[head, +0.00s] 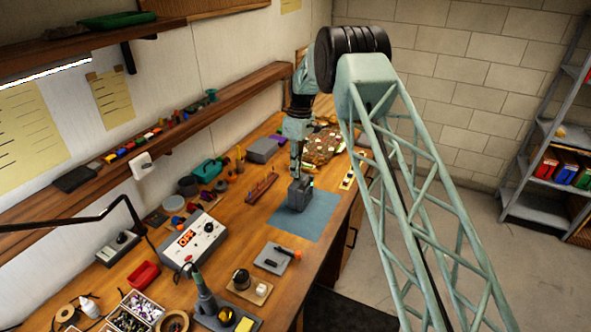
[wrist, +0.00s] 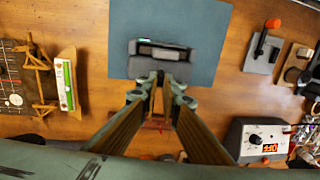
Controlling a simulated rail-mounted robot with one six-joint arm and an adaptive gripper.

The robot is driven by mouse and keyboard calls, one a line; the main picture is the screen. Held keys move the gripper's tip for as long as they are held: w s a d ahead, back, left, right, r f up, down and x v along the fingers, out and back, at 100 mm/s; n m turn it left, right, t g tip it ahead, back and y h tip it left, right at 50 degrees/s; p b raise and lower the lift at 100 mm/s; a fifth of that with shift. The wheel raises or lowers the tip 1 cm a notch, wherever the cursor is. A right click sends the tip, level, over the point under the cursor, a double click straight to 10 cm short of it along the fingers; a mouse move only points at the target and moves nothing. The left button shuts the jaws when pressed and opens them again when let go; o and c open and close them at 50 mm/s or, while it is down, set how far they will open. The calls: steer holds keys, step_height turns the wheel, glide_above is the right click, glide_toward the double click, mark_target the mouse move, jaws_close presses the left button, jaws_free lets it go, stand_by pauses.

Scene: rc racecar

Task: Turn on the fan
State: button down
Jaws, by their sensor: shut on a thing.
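My gripper (head: 299,180) is at the blue mat on the workbench, pointing down. In the wrist view my gripper (wrist: 163,80) has its fingers close together, shut on a dark grey block (wrist: 178,58). The block (head: 298,198) rests on or just over the blue mat (head: 318,222); I cannot tell which. I cannot make out any part that is clearly a fan.
A grey plate with a lever (head: 272,259) lies between the mat and the bench's near end. A red rack (head: 262,186) stands left of the mat. Parts trays, a lamp arm and tools crowd the near left. A wall shelf (head: 130,165) runs above.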

steer(key=shift+w+d+f+g+y+p, duration=0.15)
steer(key=shift+w+g+y+p, duration=0.2)
steer(key=shift+g+p, duration=0.45)
steer(key=shift+w+d+f+g+y+p, duration=0.1)
steer(key=shift+w+g+y+p, duration=0.2)
steer(key=shift+g+p, duration=0.45)
stand_by(0.5)
steer(key=c, duration=2.9)
jaws_free()
steer(key=shift+s, duration=0.1)
steer(key=shift+o, duration=0.2)
steer(key=shift+r, duration=0.15)
step_height(320, 180, up, 10)
